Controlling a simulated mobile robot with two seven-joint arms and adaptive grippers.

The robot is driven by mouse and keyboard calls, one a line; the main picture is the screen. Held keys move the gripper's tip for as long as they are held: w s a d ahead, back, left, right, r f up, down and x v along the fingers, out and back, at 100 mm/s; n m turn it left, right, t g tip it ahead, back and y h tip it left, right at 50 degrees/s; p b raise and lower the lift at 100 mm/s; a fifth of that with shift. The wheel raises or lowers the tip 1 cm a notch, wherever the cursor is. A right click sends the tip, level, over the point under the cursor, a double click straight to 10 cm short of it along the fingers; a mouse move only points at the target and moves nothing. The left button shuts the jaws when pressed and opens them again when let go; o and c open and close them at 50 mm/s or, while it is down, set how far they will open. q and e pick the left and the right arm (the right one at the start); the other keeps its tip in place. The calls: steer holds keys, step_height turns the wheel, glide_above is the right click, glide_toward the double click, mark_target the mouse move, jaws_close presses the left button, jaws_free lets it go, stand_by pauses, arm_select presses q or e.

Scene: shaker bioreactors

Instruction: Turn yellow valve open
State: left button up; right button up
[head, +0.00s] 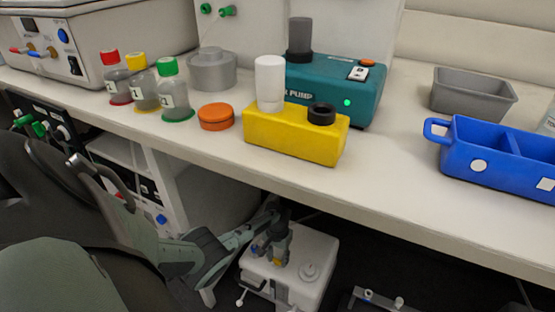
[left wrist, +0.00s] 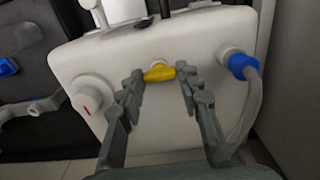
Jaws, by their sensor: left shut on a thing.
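The yellow valve (left wrist: 158,74) is a small handle on the front of a white unit (left wrist: 128,40) in the left wrist view. Its handle lies roughly level across the picture. My left gripper (left wrist: 161,80) has one finger at each end of the handle and is shut on it. In the head view my left gripper (head: 276,236) reaches down to the white unit (head: 312,258) below the bench, and its fingers hide most of the valve. My right gripper is not in view.
A white knob with a red mark (left wrist: 92,94) is left of the valve, and a blue connector with a hose (left wrist: 240,66) is right of it. The bench (head: 400,190) overhangs the unit and carries bottles, a yellow block (head: 290,138) and a blue tray (head: 480,183).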

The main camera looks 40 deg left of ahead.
mark_target(278, 260)
arm_select(q)
steer(key=o, duration=1.2)
steer(key=shift+c, duration=0.2)
steer(key=shift+r, duration=0.1)
step_height(278, 260, up, 12)
steer(key=s+d+f+m, duration=0.2)
steer(key=s+d+f, duration=0.2)
steer(key=s, duration=0.2)
steer(key=s+d+f+m+t, duration=0.1)
steer(key=s+d+f, duration=0.3)
steer(key=s, duration=0.3)
steer(key=s+d+f+m+t+y, duration=0.1)
steer(key=s+d+f+m, duration=0.1)
steer(key=s+d+f, duration=0.2)
steer(key=s+d, duration=0.1)
steer(key=s, duration=0.2)
steer(key=shift+s+d+f+m, duration=0.15)
steer(key=shift+d+f+m, duration=0.15)
steer(key=shift+f, duration=0.1)
